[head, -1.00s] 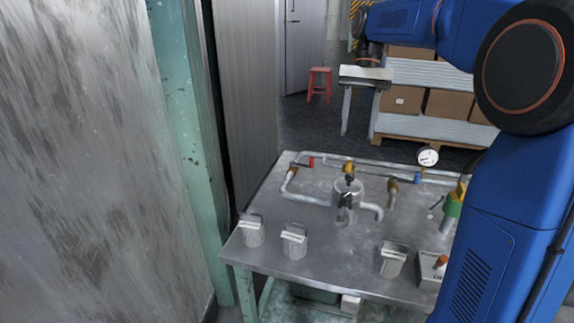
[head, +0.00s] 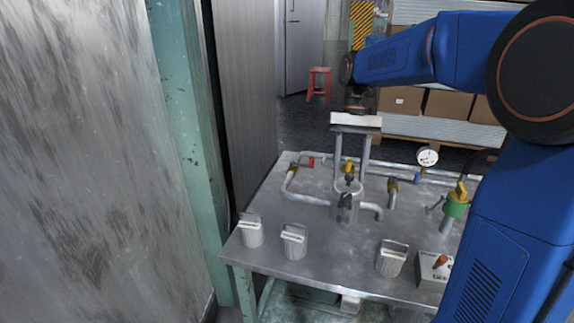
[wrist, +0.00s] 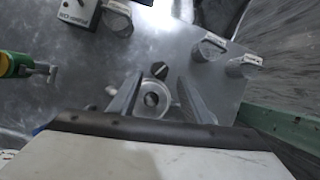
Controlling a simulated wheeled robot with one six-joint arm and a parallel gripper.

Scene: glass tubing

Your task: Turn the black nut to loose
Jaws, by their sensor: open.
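The black nut is most likely the dark round knob (wrist: 159,70) in the wrist view, with a pale mark across it. It sits beside the open top of a grey metal cylinder (wrist: 153,101). In the head view a dark part (head: 345,202) shows at the near side of this cylinder, small and unclear. My gripper (head: 351,172) points down over the back of the cylinder, its two fingers spread apart. In the wrist view my gripper (wrist: 158,82) has one finger on each side of the cylinder and nothing between them is held. Contact cannot be told.
The metal table (head: 310,262) carries bent pipes, a pressure gauge (head: 428,157), a yellow-green valve (head: 456,203) at right, and several grey lidded blocks such as this one (head: 294,241) along the front. A control box (head: 433,268) stands front right. A wall closes off the left.

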